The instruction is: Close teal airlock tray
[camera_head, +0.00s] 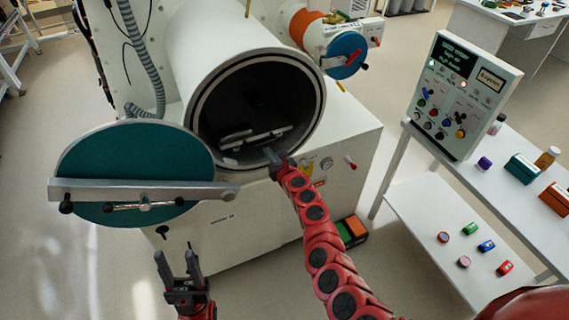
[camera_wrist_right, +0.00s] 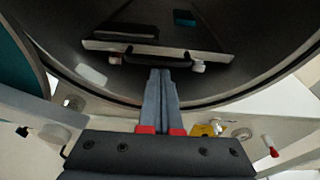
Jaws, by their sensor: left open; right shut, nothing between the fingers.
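The large round airlock (camera_head: 222,80) stands open, and its teal door (camera_head: 132,163) is swung out to the left with a grey bar across it. A metal tray (camera_head: 256,136) with a handle lies inside the chamber; the right wrist view shows its front edge and dark handle (camera_wrist_right: 157,54). My right gripper (camera_head: 270,156) is at the lower rim of the opening, in front of the tray. Its fingers (camera_wrist_right: 160,78) are shut and empty, tips just below the handle; I cannot tell whether they touch it. My left gripper (camera_head: 178,262) is open and empty, below the teal door.
A smaller port with a blue door (camera_head: 346,55) and orange ring is to the right of the large airlock. A control panel (camera_head: 461,92) stands on a white side table (camera_head: 438,207) with bottles and boxes. Open floor lies at lower left.

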